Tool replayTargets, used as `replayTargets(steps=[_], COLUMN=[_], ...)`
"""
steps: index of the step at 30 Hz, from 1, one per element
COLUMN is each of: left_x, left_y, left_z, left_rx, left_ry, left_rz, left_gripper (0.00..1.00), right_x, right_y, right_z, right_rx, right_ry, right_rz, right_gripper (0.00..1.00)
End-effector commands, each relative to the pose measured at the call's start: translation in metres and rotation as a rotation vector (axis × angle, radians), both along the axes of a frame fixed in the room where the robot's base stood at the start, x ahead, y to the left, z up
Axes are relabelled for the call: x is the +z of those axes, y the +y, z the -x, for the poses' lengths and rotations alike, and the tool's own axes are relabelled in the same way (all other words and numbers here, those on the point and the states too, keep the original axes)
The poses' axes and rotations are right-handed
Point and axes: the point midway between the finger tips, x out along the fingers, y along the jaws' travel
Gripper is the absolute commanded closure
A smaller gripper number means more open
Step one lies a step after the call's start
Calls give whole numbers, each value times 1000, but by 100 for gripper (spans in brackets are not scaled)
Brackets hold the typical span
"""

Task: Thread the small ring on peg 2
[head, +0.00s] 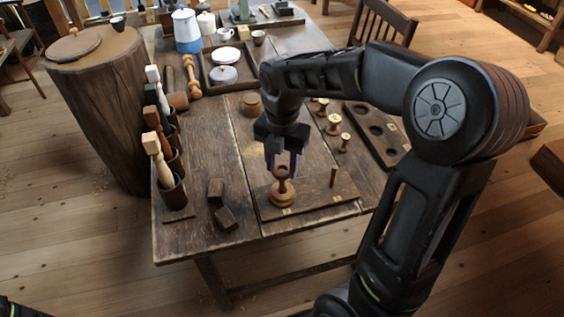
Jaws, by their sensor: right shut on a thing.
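A wooden peg board (318,207) lies near the front edge of the table. A bare upright peg (333,177) stands at its right. At its left is a stack of pale wooden rings (283,196). My right gripper (283,168) points down over this stack, shut on a small dark reddish ring (282,173). The ring is at or just above the top of the left post; I cannot tell whether it is around it. Small label plates on the board are too small to read. My left gripper is out of view.
Several turned spools (333,124) stand right of the gripper, beside a dark tray with round hollows (384,135). Dark blocks (225,218) lie left of the board. Cups with wooden-handled tools (172,192) line the left edge. A small round wooden pot (252,104) stands behind.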

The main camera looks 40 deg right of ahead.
Motion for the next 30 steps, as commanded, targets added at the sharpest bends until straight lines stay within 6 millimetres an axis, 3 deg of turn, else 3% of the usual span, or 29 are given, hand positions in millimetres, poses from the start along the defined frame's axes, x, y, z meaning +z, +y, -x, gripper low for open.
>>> replayTargets(steps=[7,30], left_x=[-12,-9], left_y=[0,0], left_z=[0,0], left_rx=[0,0], left_ry=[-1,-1], left_rz=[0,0], left_gripper=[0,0], right_x=[-14,-13], right_y=[0,0], right_z=[0,0], right_rx=[0,0], right_ry=[0,1], right_rz=[0,1], right_gripper=[95,95])
